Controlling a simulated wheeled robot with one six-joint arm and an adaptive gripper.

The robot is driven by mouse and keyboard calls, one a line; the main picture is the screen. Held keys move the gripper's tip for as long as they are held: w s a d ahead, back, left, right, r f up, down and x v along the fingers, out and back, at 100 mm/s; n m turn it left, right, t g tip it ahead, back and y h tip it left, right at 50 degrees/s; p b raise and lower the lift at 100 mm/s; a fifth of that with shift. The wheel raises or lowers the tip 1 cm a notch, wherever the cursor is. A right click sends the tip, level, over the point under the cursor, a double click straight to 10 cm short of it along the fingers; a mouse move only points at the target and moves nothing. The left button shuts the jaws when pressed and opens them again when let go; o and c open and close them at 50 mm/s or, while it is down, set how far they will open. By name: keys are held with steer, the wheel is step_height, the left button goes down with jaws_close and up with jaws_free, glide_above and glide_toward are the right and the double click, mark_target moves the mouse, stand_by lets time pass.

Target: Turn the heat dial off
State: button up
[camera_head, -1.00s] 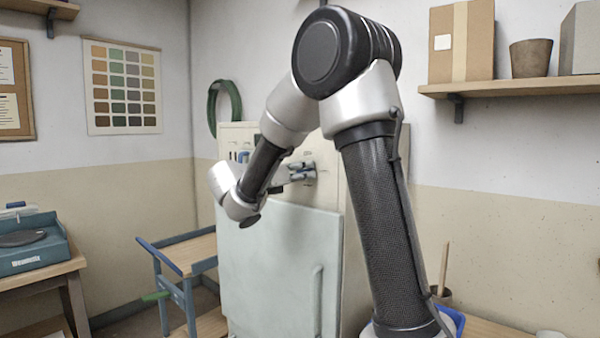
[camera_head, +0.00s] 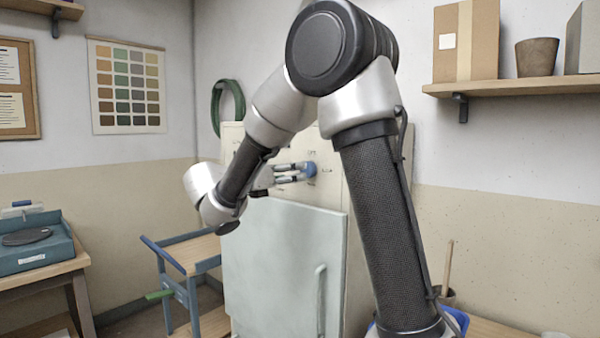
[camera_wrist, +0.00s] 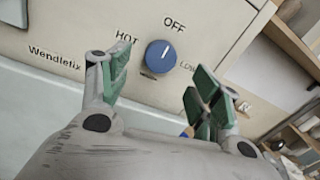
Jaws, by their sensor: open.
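The blue heat dial (camera_wrist: 161,57) is on the cream panel, with HOT, OFF and LOW printed around it. Its white pointer line aims up and slightly right, toward the OFF label. My gripper (camera_wrist: 160,82) is open in the wrist view. Its green-padded fingers stand apart on either side of and below the dial, with a gap to it. In the head view the dial (camera_head: 311,169) shows just right of my gripper's tips (camera_head: 296,172). Nothing is held.
The panel tops a cabinet (camera_head: 280,260) with a pale door and a vertical handle. A blue-framed cart (camera_head: 190,250) stands to its left. A wall shelf (camera_head: 520,88) holds boxes and a pot at upper right. A bench with a blue device (camera_head: 35,245) is at far left.

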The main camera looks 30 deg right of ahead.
steer(key=v, duration=0.5)
steer(key=shift+s+a, duration=0.1)
steer(key=shift+a, duration=0.25)
steer(key=s+d+f+m+g+y, duration=0.2)
steer(key=s+f+m+g+y, duration=0.1)
steer(key=s+f+m+y, duration=0.35)
steer(key=s+d+f+m+g+y, duration=0.25)
steer(key=s+f+m, duration=0.25)
steer(key=s+f, duration=0.3)
steer(key=s+r+m+t+y, duration=0.1)
steer(key=s+m+t+y, duration=0.4)
steer(key=s+m+y, duration=0.3)
steer(key=s+m, duration=0.3)
steer(key=s, duration=0.2)
steer(key=shift+s+a+m, duration=0.15)
steer(key=shift+a+m, duration=0.05)
steer(key=shift+m, duration=0.15)
